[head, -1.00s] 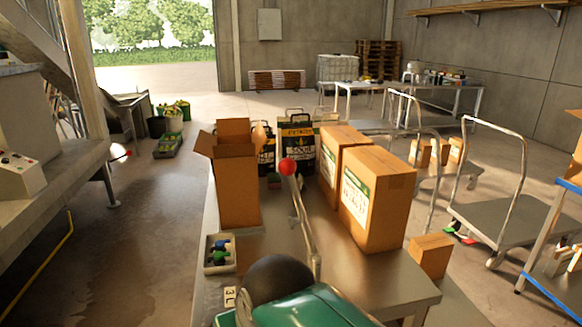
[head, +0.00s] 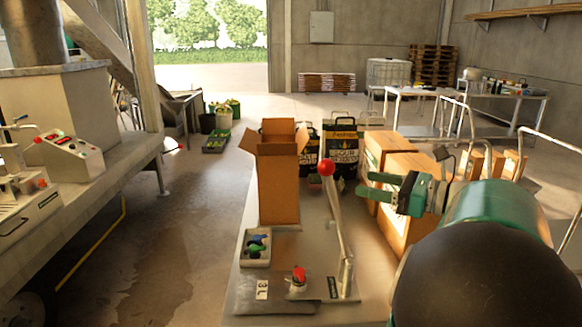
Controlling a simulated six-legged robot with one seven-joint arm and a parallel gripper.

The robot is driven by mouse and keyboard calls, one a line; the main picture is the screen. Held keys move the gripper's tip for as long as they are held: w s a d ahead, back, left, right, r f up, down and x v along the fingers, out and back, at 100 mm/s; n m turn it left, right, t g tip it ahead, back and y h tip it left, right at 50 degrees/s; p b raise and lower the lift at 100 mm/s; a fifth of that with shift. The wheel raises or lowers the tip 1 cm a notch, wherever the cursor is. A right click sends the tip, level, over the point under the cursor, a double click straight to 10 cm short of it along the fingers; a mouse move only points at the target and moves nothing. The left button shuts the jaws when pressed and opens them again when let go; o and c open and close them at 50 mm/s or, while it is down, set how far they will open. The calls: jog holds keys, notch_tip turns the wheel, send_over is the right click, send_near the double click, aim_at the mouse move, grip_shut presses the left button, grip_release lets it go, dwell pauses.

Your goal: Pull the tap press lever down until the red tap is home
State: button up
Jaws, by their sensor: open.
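The press lever (head: 337,225) stands nearly upright on the table, leaning slightly left, with a red ball knob (head: 327,168) at its top. The red tap (head: 298,275) sits low near the front of the table, left of the lever's foot. My green gripper (head: 365,184) is open and empty. In the picture its fingers point left toward the upper lever, just right of the knob and a little below it. A gap shows between the fingertips and the lever; the depth between them is hard to judge.
An open tall cardboard box (head: 278,185) stands left of the lever. A tray of small taps (head: 257,262) lies in front of it. Black bags (head: 340,150) and cardboard cartons (head: 405,165) stand behind. A control panel (head: 72,152) is at left. The floor between is clear.

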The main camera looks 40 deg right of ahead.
aim_at(334, 170)
jog(key=shift+m+t, duration=0.3)
jog(key=shift+m, duration=0.1)
jog(key=x, duration=0.4)
jog(key=d+x, duration=0.1)
jog(key=x, duration=0.7)
jog(key=shift+w+d+r, duration=0.1)
jog(key=shift+w+r, duration=0.05)
jog(key=shift+w, duration=0.25)
grip_shut()
